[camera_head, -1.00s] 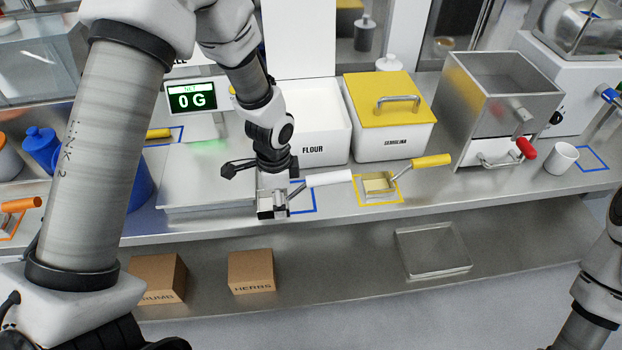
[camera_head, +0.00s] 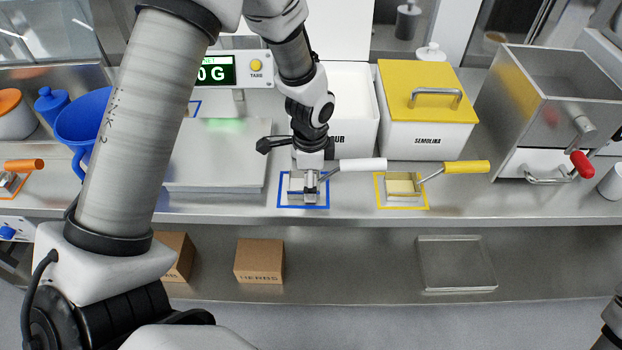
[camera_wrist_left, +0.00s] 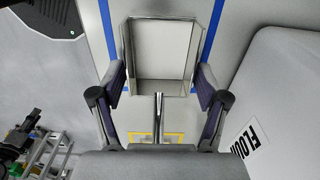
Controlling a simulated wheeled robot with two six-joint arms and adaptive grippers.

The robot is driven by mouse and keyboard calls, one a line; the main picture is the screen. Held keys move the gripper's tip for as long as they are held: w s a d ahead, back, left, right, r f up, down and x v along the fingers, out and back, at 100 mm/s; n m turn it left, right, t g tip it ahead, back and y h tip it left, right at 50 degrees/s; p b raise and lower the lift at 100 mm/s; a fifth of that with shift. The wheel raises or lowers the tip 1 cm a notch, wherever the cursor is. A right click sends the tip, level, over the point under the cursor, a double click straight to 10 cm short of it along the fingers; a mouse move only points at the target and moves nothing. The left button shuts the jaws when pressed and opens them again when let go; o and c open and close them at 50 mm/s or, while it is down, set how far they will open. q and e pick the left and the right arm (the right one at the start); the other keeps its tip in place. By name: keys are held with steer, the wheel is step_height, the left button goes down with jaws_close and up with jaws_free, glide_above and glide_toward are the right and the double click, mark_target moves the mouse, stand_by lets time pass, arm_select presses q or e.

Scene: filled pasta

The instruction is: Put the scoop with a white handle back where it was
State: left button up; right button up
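The scoop with a white handle (camera_head: 362,165) is at the blue outlined square (camera_head: 303,206) on the counter, with its handle pointing right. In the left wrist view its open metal pan (camera_wrist_left: 160,50) lies between the two blue tape lines. My left gripper (camera_head: 306,190) is over the scoop. In the wrist view the left gripper's fingers (camera_wrist_left: 160,85) press against both side walls of the pan. I cannot tell whether the pan touches the counter. The white handle is hidden in the wrist view. My right gripper is out of view.
A yellow-handled scoop (camera_head: 466,167) lies in a yellow square to the right. Behind stand the white flour bin (camera_head: 352,105) and the semolina bin (camera_head: 425,135). A scale plate (camera_head: 215,160) is on the left. Boxes and a metal tray (camera_head: 455,265) occupy the lower shelf.

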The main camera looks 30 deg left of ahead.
arm_select(q)
steer(key=shift+s+r, duration=0.1)
step_height(320, 180, up, 12)
steer(key=b, duration=0.1)
stand_by(0.4)
